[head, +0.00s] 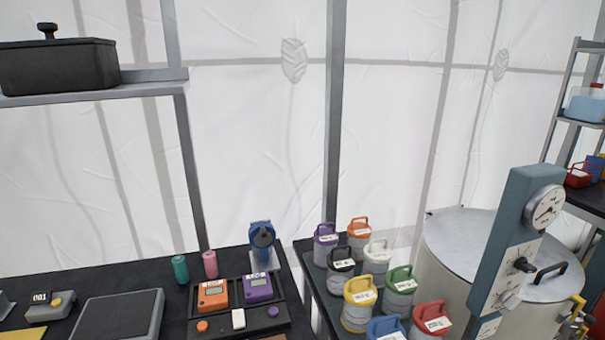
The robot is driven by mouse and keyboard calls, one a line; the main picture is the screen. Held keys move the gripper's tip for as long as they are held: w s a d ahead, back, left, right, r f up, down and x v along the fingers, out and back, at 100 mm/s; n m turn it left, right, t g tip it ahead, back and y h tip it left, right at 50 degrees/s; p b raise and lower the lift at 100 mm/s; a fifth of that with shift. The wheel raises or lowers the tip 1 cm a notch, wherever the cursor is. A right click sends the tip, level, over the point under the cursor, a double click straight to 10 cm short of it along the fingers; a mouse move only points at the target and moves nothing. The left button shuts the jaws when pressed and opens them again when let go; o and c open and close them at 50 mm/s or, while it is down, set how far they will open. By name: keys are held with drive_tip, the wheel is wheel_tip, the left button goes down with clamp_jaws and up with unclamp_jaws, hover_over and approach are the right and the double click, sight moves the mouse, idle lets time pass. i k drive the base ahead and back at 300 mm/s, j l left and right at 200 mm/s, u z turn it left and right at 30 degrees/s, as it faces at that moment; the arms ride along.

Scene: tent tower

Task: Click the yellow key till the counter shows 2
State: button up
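The counter (45,308) is a small grey device at the far left of the dark table, near the picture's lower left corner. Its dark display (40,297) reads what looks like 001. The yellow key (57,302) sits on the counter's top, just right of the display. Nothing touches or covers the key. My gripper is not in view.
Right of the counter lies a dark flat plate (118,315). A tray (270,327) holds orange (213,294) and purple (258,288) devices. Teal (180,269) and pink (210,264) cylinders stand behind. Several coloured canisters fill the table further right. A shelf (95,90) overhangs the left.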

sight(58, 302)
drive_tip(key=u, duration=1.35)
